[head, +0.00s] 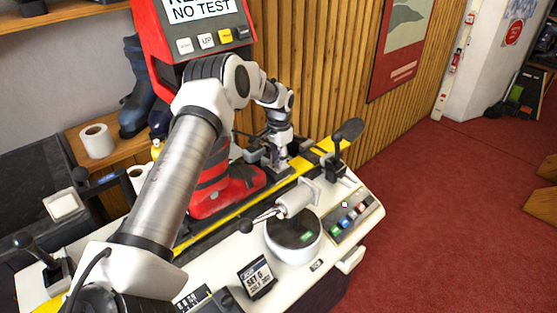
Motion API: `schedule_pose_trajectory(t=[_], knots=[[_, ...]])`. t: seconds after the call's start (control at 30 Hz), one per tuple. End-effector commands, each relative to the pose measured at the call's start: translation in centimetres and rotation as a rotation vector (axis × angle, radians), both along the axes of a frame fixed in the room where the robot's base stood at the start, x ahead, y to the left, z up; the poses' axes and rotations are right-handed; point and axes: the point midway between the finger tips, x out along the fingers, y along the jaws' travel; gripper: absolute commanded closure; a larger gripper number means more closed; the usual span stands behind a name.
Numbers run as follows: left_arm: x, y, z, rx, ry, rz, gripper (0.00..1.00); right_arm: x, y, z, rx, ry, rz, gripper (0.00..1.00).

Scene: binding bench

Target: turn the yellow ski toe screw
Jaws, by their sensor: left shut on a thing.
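The yellow ski (325,147) lies diagonally across the white bench, clamped at its far end. A red and black boot (228,186) stands on it, toe pointing right. The grey toe binding (256,155) sits at the boot's toe. My left arm reaches across from the lower left, and my left gripper (277,158) points down at the toe binding. It is shut on the toe screw, which its fingers hide. My right gripper is not in view.
A white round device (292,241) with a crank stands in front of the ski. A panel of coloured buttons (351,214) is at its right. A black clamp handle (347,130) rises at the ski's far end. A "SET-6" card (257,278) stands near the front edge.

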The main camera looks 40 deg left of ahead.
Motion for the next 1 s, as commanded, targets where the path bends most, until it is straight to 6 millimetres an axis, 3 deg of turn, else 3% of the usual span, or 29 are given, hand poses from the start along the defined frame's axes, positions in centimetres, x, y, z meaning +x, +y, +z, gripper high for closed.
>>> schedule_pose_trajectory(t=[0.4,0.97,1.0], knots=[[0.04,0.01,0.08,0.001,0.0,-0.222,1.0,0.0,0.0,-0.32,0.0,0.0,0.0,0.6],[0.05,0.01,0.11,0.001,-0.001,-0.256,1.0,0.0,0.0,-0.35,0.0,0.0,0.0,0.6],[0.05,0.01,0.1,0.001,-0.001,-0.256,0.6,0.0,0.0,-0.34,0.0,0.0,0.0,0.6]])
